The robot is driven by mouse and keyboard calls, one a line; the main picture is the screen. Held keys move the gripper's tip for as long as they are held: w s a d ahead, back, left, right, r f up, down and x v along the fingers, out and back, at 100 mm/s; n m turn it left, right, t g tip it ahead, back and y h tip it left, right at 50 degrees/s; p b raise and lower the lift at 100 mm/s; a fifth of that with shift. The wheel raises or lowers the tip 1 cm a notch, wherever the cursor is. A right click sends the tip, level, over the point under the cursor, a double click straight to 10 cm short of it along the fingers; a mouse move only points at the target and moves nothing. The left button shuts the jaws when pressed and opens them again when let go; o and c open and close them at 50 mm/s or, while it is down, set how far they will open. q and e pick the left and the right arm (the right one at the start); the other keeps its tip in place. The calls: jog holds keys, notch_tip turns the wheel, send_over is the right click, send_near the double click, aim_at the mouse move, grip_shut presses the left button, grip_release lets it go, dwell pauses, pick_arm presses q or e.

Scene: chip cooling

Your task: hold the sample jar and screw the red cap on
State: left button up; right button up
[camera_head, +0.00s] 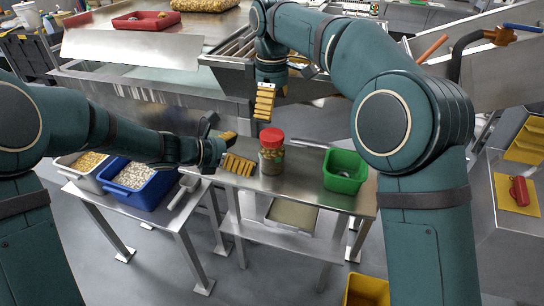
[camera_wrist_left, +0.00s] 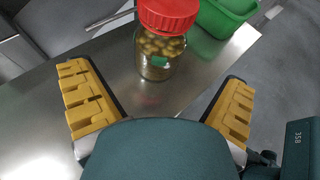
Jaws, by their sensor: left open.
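The sample jar (camera_head: 271,163), clear with several small tan and greenish pieces inside, stands upright on a steel table. The red cap (camera_head: 271,138) sits on top of its mouth; I cannot tell whether it is threaded. My left gripper (camera_head: 241,150) is open just left of the jar, pointing at it. In the left wrist view the jar (camera_wrist_left: 160,58) and cap (camera_wrist_left: 168,14) lie ahead, between the lines of the spread yellow fingers and apart from them. My right gripper (camera_head: 265,102) hangs pointing down above and behind the jar; its finger gap is unclear.
A green bin (camera_head: 345,172) stands right of the jar on the same steel table (camera_head: 310,165). A blue bin (camera_head: 138,186) and a grey bin (camera_head: 80,170) with pieces stand on a lower table at left, beside a metal scoop (camera_head: 184,192). A yellow bin (camera_head: 366,290) is below.

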aim_at(273, 153)
pick_arm(q)
jog(key=x, duration=0.8)
jog(key=shift+w+d+f, duration=0.1)
jog(key=shift+d+f, duration=0.1)
jog(key=shift+d, duration=0.15)
grip_shut()
pick_arm(e)
jog(key=n, duration=0.7)
jog(key=shift+n, duration=0.3)
jog(key=n, duration=0.6)
jog(key=shift+f, duration=4.05)
jog(key=shift+c, duration=0.2)
